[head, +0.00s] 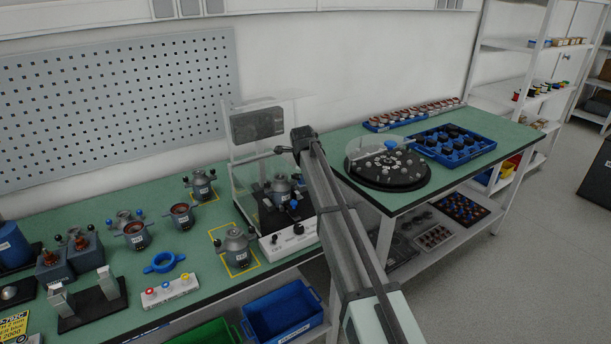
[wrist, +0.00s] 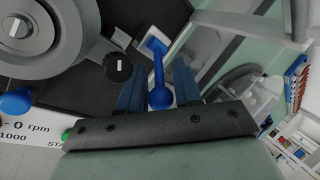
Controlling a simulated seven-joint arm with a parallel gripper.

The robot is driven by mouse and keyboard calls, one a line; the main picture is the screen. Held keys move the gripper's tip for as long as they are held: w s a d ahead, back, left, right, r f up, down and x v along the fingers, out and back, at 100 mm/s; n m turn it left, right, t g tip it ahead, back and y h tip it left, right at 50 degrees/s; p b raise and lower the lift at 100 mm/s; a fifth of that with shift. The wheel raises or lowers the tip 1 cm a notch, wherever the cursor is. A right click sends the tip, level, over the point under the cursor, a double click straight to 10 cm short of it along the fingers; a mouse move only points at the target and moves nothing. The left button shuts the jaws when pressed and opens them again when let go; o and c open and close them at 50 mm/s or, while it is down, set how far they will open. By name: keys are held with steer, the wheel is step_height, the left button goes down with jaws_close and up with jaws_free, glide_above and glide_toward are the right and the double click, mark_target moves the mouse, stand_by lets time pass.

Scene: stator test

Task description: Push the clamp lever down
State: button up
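In the wrist view, a clamp lever (wrist: 159,72) with a blue rod and ball end rises from a white block beside the grey motor (wrist: 35,35). The open blue fingers of my gripper (wrist: 158,92) stand on either side of its ball, with a gap on each side. In the head view, the motor (head: 281,186) sits in the test station, and blue knobs show near it. I cannot tell which one is the clamp lever. My arm crosses the right side of the station there, and my fingers cannot be made out.
A clear guard panel (head: 240,165) stands at the station. A white control box (head: 290,242) is at its front. A second blue ball (wrist: 15,102) is left in the wrist view. A turntable (head: 388,170) and blue tray (head: 455,145) lie right. Another motor (head: 237,247) stands left.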

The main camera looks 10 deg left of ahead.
jaws_close()
stand_by(0.4)
steer(key=shift+s+d+f+t+y, duration=0.3)
steer(key=shift+s+d+t+y, duration=0.1)
steer(key=shift+t+y, duration=0.1)
steer(key=shift+f+t+y, duration=0.15)
steer(key=shift+t+y, duration=0.35)
steer(key=shift+t, duration=0.1)
jaws_free()
